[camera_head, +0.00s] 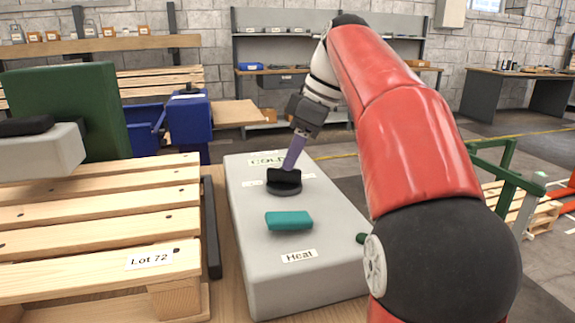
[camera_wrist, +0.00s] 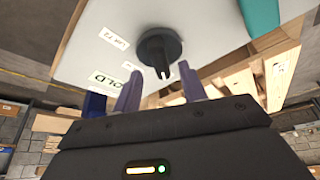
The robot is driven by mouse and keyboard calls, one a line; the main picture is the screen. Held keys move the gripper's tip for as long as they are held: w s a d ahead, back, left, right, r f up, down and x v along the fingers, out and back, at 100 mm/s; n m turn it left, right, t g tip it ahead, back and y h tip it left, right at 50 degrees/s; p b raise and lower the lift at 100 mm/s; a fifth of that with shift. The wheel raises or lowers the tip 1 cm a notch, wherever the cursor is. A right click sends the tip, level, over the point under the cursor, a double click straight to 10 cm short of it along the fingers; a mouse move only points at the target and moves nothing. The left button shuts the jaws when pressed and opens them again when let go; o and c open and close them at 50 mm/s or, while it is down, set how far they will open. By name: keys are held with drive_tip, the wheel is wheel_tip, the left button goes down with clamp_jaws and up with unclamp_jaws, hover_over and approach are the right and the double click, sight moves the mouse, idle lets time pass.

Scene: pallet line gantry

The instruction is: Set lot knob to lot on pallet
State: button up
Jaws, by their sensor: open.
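The lot knob (camera_head: 285,183) is black with a round base, on top of a light grey box (camera_head: 260,285). In the wrist view the knob (camera_wrist: 158,47) has a raised ridge with a pale mark at its lower end. My gripper (camera_head: 291,163), with purple fingers, is open just above the knob. In the wrist view its fingertips (camera_wrist: 159,72) are apart, on either side of the ridge's lower end; whether they touch is unclear. The pallet (camera_head: 100,225) carries a label (camera_head: 149,261) reading "Lot 72". A label beside the knob (camera_wrist: 114,37) seems to begin "Lot"; its number is hard to read.
A teal block (camera_head: 289,221) sits on the grey box in front of the knob. A "Heat" label (camera_head: 299,256) is near it and a "COLD" label (camera_head: 267,160) is at the far end.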

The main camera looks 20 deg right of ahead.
sight(284, 178)
drive_tip(key=shift+x, duration=1.9)
clamp_jaws()
